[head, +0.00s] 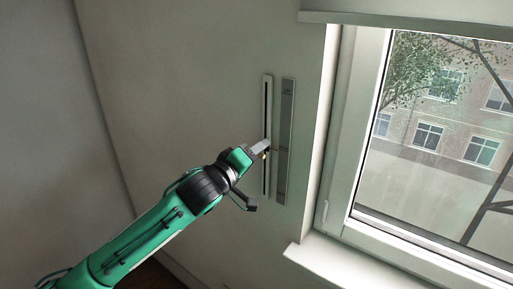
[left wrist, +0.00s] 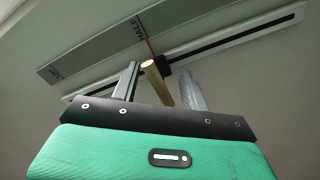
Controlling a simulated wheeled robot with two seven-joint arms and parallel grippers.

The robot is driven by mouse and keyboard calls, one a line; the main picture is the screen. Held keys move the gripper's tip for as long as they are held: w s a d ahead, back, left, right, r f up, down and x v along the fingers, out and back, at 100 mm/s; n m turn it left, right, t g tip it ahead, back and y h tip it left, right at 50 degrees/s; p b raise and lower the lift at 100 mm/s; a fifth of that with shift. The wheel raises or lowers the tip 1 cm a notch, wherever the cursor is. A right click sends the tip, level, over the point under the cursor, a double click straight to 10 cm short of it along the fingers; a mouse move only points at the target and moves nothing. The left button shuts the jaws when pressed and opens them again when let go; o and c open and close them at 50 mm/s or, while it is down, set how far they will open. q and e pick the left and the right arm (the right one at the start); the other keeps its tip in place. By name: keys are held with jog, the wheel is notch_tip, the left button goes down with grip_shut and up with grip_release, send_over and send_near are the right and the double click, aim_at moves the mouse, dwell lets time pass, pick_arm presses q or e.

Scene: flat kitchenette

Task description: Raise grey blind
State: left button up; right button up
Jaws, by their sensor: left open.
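The grey blind (head: 420,17) hangs across the top of the window, with most of the glass below it uncovered. On the wall left of the window is an upright slider track (head: 267,100), which also shows in the left wrist view (left wrist: 245,28). A black carriage (left wrist: 181,64) sits on it with a brass-coloured knob (left wrist: 156,82) standing out. A thin pointer (left wrist: 149,45) reaches from the carriage to near the HALF mark. My left gripper (head: 264,150) is open at the track, its fingers either side of the knob. Contact with the knob cannot be told.
A grey label strip (head: 286,140) beside the track carries UP at its upper end; it shows in the left wrist view (left wrist: 100,44) with UP and HALF. The window frame (head: 345,150) and white sill (head: 335,268) lie to the right. The wall to the left is bare.

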pick_arm(q)
jog(key=shift+w, duration=0.2)
pick_arm(e)
jog(key=shift+a+r, duration=0.1)
jog(key=shift+a, duration=0.35)
jog(key=shift+d, duration=0.1)
pick_arm(q)
jog(key=shift+c, duration=1.4)
jog(key=shift+d, duration=0.1)
grip_shut()
pick_arm(e)
jog(key=shift+d, duration=0.6)
